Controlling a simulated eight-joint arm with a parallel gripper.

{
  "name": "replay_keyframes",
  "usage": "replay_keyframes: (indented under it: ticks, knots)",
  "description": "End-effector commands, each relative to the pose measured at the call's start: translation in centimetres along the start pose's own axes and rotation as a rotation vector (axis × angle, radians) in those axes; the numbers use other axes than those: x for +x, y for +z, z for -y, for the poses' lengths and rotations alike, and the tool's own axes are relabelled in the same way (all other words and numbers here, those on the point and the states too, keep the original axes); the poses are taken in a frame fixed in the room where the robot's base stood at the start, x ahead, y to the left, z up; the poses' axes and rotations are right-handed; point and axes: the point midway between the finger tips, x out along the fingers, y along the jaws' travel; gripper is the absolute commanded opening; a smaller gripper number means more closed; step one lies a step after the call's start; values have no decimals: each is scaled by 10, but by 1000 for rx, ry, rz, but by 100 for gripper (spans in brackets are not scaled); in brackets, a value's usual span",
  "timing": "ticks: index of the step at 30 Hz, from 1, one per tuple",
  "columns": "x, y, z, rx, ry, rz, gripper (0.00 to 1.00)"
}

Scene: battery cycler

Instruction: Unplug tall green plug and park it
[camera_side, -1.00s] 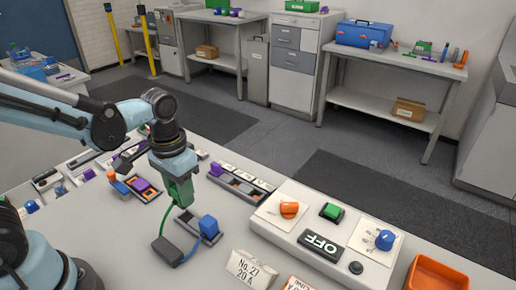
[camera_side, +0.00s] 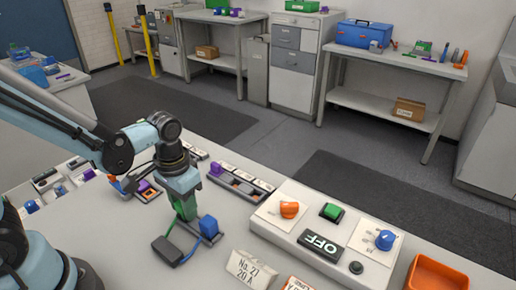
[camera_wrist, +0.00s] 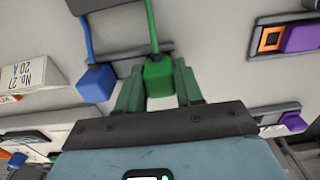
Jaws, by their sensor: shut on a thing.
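My gripper (camera_side: 185,212) is shut on the green plug (camera_wrist: 159,78), which sits between its two green fingers. The plug's green cable (camera_wrist: 152,27) runs up in the wrist view. In the side view the plug is largely hidden by the fingers. It is low over the grey two-place holder (camera_wrist: 130,67), beside the blue plug (camera_side: 208,226). The blue plug stands at one end of that holder and also shows in the wrist view (camera_wrist: 95,83). I cannot tell whether the green plug is seated in the holder. Both cables lead to a dark box (camera_side: 167,250).
A grey strip with a purple plug (camera_side: 216,169) lies behind. A control panel (camera_side: 285,232) with an OFF display (camera_side: 319,244) stands right. A No. 27 label block (camera_side: 247,267) and an orange bin (camera_side: 436,275) are near the front. The table between is clear.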

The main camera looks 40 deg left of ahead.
Motion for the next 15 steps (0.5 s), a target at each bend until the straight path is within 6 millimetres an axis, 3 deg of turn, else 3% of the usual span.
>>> replay_keyframes:
  ticks: [14,15]
  knots:
    - [5,0,0,0,0,0,0]
    - [4,0,0,0,0,0,42]
